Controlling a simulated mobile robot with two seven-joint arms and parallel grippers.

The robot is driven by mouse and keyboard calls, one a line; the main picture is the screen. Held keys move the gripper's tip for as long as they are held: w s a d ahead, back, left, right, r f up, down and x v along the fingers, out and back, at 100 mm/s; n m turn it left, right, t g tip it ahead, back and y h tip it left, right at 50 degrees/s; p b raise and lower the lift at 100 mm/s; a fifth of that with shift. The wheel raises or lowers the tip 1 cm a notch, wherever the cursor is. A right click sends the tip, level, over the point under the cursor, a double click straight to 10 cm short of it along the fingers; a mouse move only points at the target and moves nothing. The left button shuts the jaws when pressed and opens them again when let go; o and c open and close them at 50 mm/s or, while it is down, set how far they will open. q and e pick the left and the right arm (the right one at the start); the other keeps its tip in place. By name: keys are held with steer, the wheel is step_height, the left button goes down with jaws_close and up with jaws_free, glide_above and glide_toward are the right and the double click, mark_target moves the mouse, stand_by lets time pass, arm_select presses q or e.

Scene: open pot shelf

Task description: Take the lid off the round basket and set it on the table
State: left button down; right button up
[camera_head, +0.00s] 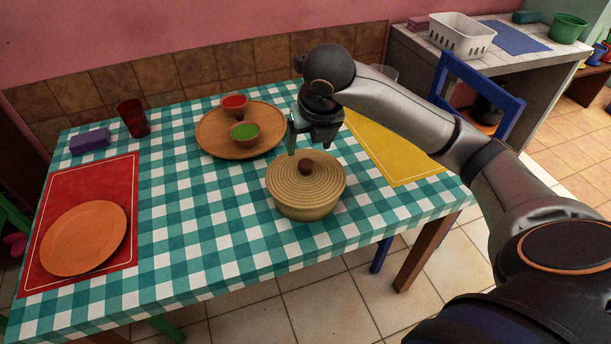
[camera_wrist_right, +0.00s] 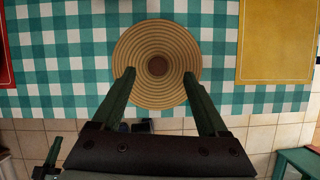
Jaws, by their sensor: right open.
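The round basket (camera_head: 303,207) is tan and woven and stands near the front edge of the table (camera_head: 195,225). Its ringed lid (camera_head: 325,174) sits on top, with a dark brown knob (camera_head: 305,166) in the middle. My right gripper (camera_head: 308,150) is open and empty, above and just behind the lid. In the right wrist view the lid (camera_wrist_right: 157,40) lies beyond the open fingers (camera_wrist_right: 158,80), with the knob (camera_wrist_right: 157,66) between their tips in the picture. The fingers appear apart from the knob.
A wooden tray (camera_head: 212,143) with a red-filled bowl (camera_head: 234,104) and a green-filled bowl (camera_head: 244,134) is behind the basket. A yellow placemat (camera_head: 400,165) lies right. A red placemat (camera_head: 100,177) with an orange plate (camera_head: 85,238) lies left. Checked cloth left of the basket is clear.

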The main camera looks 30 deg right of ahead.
mark_target(306, 162)
steer(key=shift+s+a+x, duration=0.1)
steer(key=shift+x, duration=1.45)
steer(key=shift+s+a+x, duration=0.1)
steer(key=shift+s+x, duration=0.05)
steer(key=shift+x, duration=1.35)
jaws_close()
